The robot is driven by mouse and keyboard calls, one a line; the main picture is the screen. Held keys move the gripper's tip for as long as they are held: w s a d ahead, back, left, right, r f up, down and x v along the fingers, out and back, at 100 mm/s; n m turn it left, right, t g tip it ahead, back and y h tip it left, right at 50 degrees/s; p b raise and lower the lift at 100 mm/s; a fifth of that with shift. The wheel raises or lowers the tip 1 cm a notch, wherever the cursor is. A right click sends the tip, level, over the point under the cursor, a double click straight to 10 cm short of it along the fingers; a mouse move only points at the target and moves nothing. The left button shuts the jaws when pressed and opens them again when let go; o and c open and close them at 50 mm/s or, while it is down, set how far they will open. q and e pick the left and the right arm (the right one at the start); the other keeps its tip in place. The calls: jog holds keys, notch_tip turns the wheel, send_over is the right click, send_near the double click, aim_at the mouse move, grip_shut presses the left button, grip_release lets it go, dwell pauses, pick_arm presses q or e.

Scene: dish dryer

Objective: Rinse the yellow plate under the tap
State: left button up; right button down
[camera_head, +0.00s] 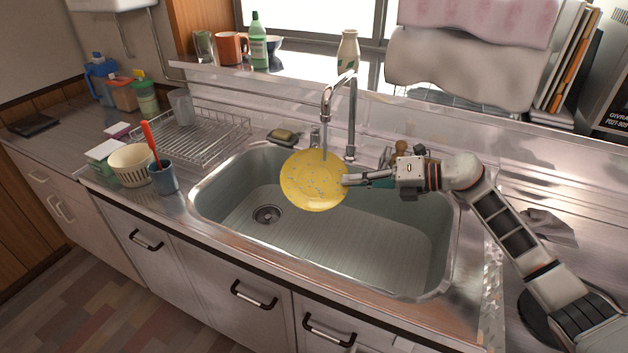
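The yellow plate (313,184) is held over the sink, tilted with its face toward me, and shows small pale and bluish spots. My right gripper (354,181) is shut on the plate's right edge; its arm comes in from the right. The tap (328,101) stands behind the sink. A thin stream of water (324,146) seems to run from its spout down to the plate's upper part. The sink basin (355,250) is empty below the plate, with a drain at its left. My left gripper is not in view.
A wire dish rack (203,139) stands left of the sink with a glass at its back. A white basket (131,165) and a blue cup (163,178) with a red-handled utensil stand near the front left. A sponge (283,136) lies behind the sink. Bottles and mugs line the window sill.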

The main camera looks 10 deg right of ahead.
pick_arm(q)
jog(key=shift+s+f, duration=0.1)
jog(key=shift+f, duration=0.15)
pick_arm(e)
jog(key=shift+w+d+r, duration=0.1)
jog(key=shift+d, duration=0.45)
